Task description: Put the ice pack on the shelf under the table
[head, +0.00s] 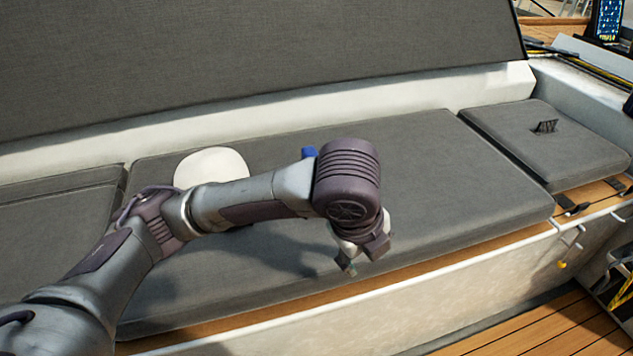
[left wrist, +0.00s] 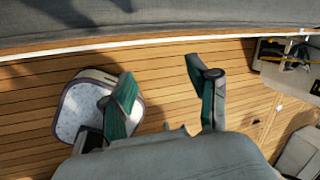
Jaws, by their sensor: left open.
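My left gripper (head: 361,259) hangs over the front part of the long grey seat cushion, pointing down. In the left wrist view its two green-padded fingers (left wrist: 160,72) are spread apart with nothing between them. A small blue patch (head: 309,152) shows just behind my left wrist in the head view. Most of it is hidden, and I cannot tell whether it is the ice pack. No table with a shelf under it can be made out in either view. My right gripper is not in view.
A white rounded object (head: 212,165) rests on the cushion (head: 440,165) behind my left arm. In the left wrist view, a pale speckled box-like thing (left wrist: 72,112) stands on the plank floor (left wrist: 160,95). Hooks line the bench's right front edge.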

